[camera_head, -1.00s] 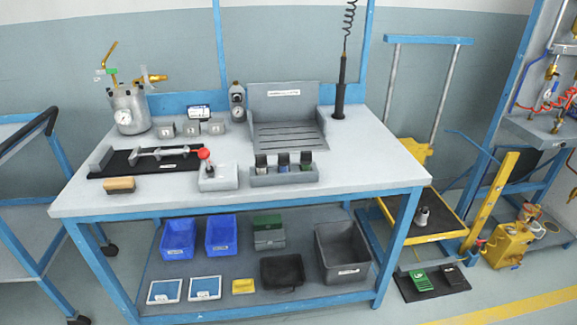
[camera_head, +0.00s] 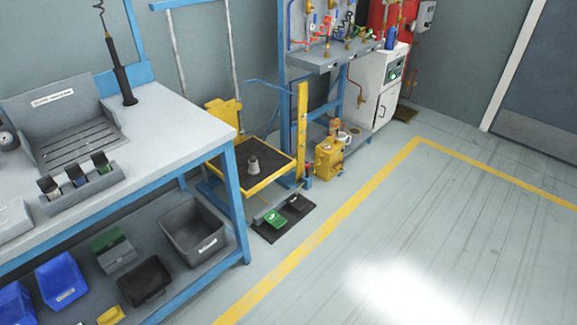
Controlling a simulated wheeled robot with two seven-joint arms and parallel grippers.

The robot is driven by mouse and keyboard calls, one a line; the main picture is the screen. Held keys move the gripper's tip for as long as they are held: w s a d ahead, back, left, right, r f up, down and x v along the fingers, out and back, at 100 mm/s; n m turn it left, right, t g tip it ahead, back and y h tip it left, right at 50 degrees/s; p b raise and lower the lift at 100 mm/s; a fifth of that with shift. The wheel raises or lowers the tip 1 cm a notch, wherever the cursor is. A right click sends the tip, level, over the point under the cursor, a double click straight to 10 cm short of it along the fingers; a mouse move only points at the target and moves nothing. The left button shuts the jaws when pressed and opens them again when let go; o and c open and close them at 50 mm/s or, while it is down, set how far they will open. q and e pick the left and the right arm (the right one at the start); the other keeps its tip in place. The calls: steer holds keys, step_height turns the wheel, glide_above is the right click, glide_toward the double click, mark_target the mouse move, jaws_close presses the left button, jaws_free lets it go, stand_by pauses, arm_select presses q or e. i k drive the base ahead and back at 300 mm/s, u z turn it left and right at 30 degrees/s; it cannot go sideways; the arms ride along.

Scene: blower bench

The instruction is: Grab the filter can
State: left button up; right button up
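A small grey can-like piece (camera_head: 253,165) with a narrower top stands upright on the dark deck of the yellow-framed lift cart (camera_head: 268,183), right of the workbench. Several small dark-topped containers (camera_head: 77,178) sit in a grey rack (camera_head: 85,193) near the bench's front edge. I cannot tell for sure which of these is the filter can, as no label on them is readable. Neither of my grippers is in view.
The workbench (camera_head: 180,137) fills the left, with a dark grey bin (camera_head: 196,232) on its lower shelf. A black mat with pedals (camera_head: 284,217) lies before the cart. A yellow pump-like unit (camera_head: 328,160) stands beyond it. Open floor (camera_head: 420,230) lies to the right.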

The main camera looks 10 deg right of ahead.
mark_target(254, 168)
steer(key=z, duration=0.5)
steer(key=k, duration=1.25)
steer(key=z, duration=0.75)
steer(key=i, duration=1.4)
steer(key=u, duration=0.3)
steer(key=i, duration=1.85)
steer(key=u, duration=2)
steer(key=i, duration=0.9)
steer(key=u, duration=0.85)
steer(key=i, duration=0.5)
steer(key=z, duration=0.05)
